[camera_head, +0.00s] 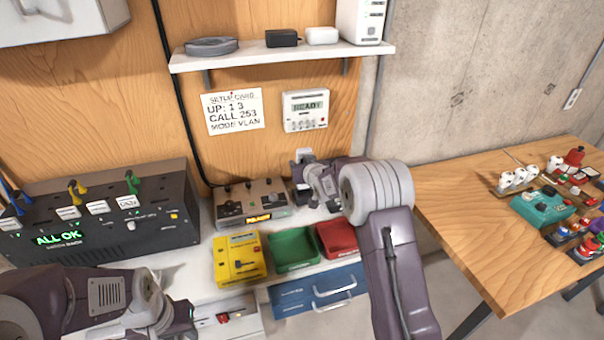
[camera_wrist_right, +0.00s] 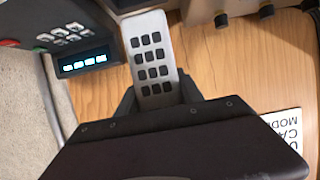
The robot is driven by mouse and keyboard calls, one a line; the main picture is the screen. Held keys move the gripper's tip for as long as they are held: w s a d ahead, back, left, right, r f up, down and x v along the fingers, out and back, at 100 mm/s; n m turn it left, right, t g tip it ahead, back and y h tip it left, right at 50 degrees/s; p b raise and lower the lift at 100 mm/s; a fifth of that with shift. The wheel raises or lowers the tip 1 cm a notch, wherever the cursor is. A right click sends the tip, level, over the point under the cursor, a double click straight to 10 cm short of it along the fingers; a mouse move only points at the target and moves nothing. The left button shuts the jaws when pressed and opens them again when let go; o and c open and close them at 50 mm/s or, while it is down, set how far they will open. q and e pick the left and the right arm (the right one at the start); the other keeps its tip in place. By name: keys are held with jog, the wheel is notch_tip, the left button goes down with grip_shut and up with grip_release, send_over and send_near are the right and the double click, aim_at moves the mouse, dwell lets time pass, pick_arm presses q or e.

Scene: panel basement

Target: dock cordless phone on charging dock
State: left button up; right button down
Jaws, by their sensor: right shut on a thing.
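A pale handset with black keys, the cordless phone (camera_wrist_right: 152,60), is gripped in my right gripper (camera_wrist_right: 155,100) in the right wrist view. In the head view the phone (camera_head: 303,155) shows only as a small pale end at my right gripper (camera_head: 310,172). A dark unit (camera_head: 303,194), seemingly the charging dock, stands below it on the bench, partly hidden by the gripper. The phone appears raised above it; I cannot tell the gap. A dark box with keys and a lit display (camera_wrist_right: 85,45) is beside the phone. My left gripper (camera_head: 165,318) is low left; its fingers are unclear.
A grey box with knobs (camera_head: 250,206) stands left of the dark unit. Yellow (camera_head: 240,258), green (camera_head: 294,250) and red (camera_head: 337,238) trays or boxes are in front. A shelf (camera_head: 270,58) overhangs the wall panel. A wooden table (camera_head: 470,220) is at right.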

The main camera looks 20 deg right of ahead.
notch_tip(320, 180, down, 4)
jog(key=shift+d+r+p, duration=0.1)
jog(key=shift+d+p, duration=0.05)
jog(key=shift+p, duration=0.15)
jog(key=shift+w, duration=0.1)
jog(key=shift+f, duration=0.25)
jog(key=c, duration=1.2)
grip_release()
jog(key=shift+f, duration=0.1)
jog(key=o, duration=0.4)
jog(key=shift+o, duration=0.2)
